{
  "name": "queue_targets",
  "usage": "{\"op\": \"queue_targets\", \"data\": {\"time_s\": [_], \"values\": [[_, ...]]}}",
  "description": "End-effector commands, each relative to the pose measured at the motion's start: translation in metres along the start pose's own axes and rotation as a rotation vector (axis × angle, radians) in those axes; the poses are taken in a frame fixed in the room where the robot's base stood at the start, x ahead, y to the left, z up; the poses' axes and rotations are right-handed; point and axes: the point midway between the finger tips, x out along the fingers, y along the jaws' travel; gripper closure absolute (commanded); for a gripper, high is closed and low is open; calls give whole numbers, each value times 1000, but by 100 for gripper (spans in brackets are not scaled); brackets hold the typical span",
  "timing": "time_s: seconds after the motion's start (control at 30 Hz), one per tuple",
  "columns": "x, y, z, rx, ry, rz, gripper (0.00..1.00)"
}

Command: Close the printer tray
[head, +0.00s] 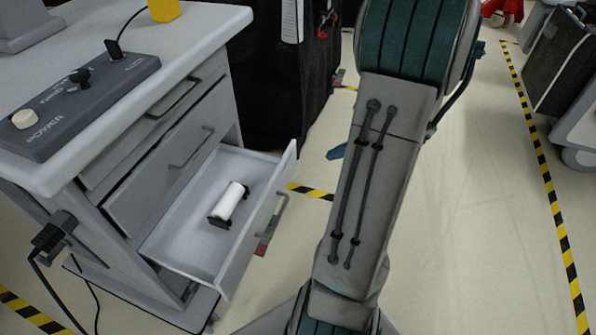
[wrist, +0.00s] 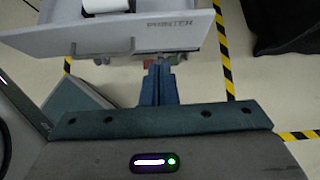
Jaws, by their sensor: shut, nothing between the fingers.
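The printer tray (head: 183,240) is the lowest drawer of the grey cabinet (head: 150,190) at the left in the head view. It is pulled well out, with a white roll (head: 229,201) in a dark holder inside. A bar handle (head: 271,222) is on its front panel. In the wrist view the tray's front (wrist: 175,35) bears the word PRINTER, with its handle (wrist: 115,50) left of my fingers. My gripper (wrist: 160,68) is shut and empty, its tips close to the lower edge of the tray front. Contact cannot be told.
Two drawers above the tray are shut. A control panel (head: 75,98) with a knob lies on the cabinet top. A black covered cart (head: 290,75) stands behind. Floor to the right is clear up to a striped tape line (head: 545,170) and another cart (head: 565,65).

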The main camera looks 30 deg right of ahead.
Motion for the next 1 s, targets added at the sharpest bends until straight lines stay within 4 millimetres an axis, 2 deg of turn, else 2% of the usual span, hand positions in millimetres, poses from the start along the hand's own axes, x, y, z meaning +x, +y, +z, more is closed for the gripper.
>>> {"op": "queue_targets", "data": {"time_s": [0.17,0.27,0.63,0.8,1.0], "values": [[10,-4,-7,27,-8,-12,100],[25,-3,-7,26,-8,-11,100],[104,-4,-8,24,-7,-9,100],[120,-4,13,19,-7,-11,100],[128,-5,22,22,-7,-11,100]]}}
